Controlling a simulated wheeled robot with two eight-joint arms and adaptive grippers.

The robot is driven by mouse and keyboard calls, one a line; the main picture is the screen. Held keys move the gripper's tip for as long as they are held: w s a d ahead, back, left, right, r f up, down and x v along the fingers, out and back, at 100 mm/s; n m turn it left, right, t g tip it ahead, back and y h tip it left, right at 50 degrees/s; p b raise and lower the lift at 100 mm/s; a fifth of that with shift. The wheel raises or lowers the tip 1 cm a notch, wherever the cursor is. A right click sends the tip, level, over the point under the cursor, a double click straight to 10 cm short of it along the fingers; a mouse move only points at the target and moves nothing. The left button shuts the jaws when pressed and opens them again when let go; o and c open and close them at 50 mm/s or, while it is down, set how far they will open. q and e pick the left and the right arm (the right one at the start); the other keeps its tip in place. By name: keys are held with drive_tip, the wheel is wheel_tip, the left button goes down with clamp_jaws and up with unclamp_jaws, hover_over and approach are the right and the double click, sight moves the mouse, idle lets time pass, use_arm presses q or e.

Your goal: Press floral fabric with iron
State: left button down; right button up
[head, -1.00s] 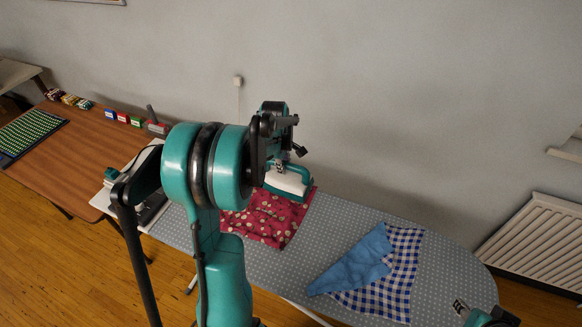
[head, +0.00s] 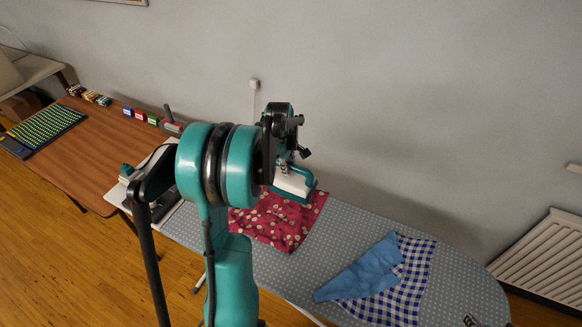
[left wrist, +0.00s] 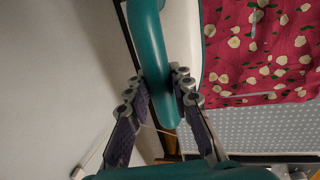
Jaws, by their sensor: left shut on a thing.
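The floral fabric (head: 275,222), deep pink with pale flowers, lies flat on the ironing board (head: 345,217). It also shows in the left wrist view (left wrist: 256,45). The iron (head: 293,182), white with teal parts, is at the fabric's far edge; I cannot tell whether it touches the cloth. My left gripper (head: 289,160) is shut on the iron's teal handle, which passes between its fingers in the left wrist view (left wrist: 155,85). My left arm hides part of the board and fabric. Only a tip of my right gripper (head: 470,320) shows at the bottom edge.
Blue cloth (head: 365,275) and blue checked cloth (head: 412,275) lie overlapping on the board's right part. A wooden table (head: 85,150) with small boxes stands at left. The wall is close behind the board; a radiator (head: 545,260) is at right.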

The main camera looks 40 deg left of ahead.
use_arm(q)
drive_tip(key=s+a, duration=0.3)
drive_tip(key=a, duration=0.9)
idle(0.3)
drive_tip(key=shift+d+r, duration=0.1)
wheel_tip(320, 180, up, 2)
drive_tip(key=shift+r+p, duration=0.15)
drive_tip(key=shift+p, duration=0.6)
drive_tip(key=s+d+f+p, duration=0.1)
drive_tip(key=s+d+p, duration=0.1)
drive_tip(key=s, duration=0.7)
drive_tip(key=shift+s+d+f, duration=0.25)
drive_tip(key=shift+d+f, duration=0.15)
drive_tip(key=shift+d, duration=0.15)
drive_tip(key=shift+f, duration=0.15)
